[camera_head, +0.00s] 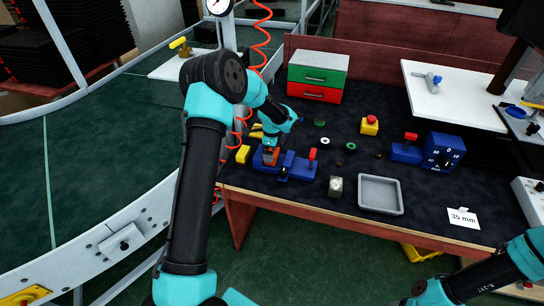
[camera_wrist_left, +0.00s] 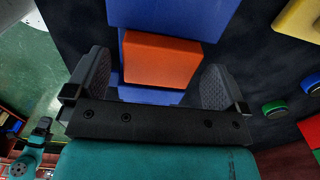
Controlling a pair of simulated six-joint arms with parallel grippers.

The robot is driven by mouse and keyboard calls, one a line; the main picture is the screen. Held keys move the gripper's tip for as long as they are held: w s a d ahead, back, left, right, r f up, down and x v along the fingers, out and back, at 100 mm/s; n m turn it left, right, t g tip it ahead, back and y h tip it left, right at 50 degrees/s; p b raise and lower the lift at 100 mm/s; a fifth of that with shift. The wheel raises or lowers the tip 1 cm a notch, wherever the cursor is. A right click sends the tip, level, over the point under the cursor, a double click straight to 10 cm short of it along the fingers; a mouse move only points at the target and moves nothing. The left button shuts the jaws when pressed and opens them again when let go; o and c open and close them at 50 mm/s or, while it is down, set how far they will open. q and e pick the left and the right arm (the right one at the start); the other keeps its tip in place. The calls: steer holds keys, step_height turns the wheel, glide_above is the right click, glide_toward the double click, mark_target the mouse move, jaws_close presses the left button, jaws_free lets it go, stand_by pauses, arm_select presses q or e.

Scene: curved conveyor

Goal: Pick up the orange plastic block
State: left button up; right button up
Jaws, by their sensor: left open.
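The orange plastic block (camera_head: 271,157) sits at a blue fixture (camera_head: 295,167) near the left front of the dark workbench. In the left wrist view the orange block (camera_wrist_left: 160,60) has blue parts of the fixture above and below it. My left gripper (camera_head: 270,148) is over the block, pointing down. In the left wrist view the left gripper (camera_wrist_left: 157,68) is open, with one finger on each side of the block and a visible gap at the right finger. Contact at the left finger is hard to tell. My right arm shows at the lower right, but its gripper is out of view.
A yellow block (camera_head: 243,154) is left of the fixture. A grey tray (camera_head: 380,207), a red-and-yellow button (camera_head: 370,125), a blue dial box (camera_head: 443,152) and a green-and-red drawer unit (camera_head: 317,78) stand on the bench. The conveyor (camera_head: 95,150) curves along the left.

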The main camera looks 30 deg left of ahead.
arm_select(q)
steer(key=shift+f, duration=0.7)
steer(key=shift+c, duration=0.4)
steer(key=c, duration=0.9)
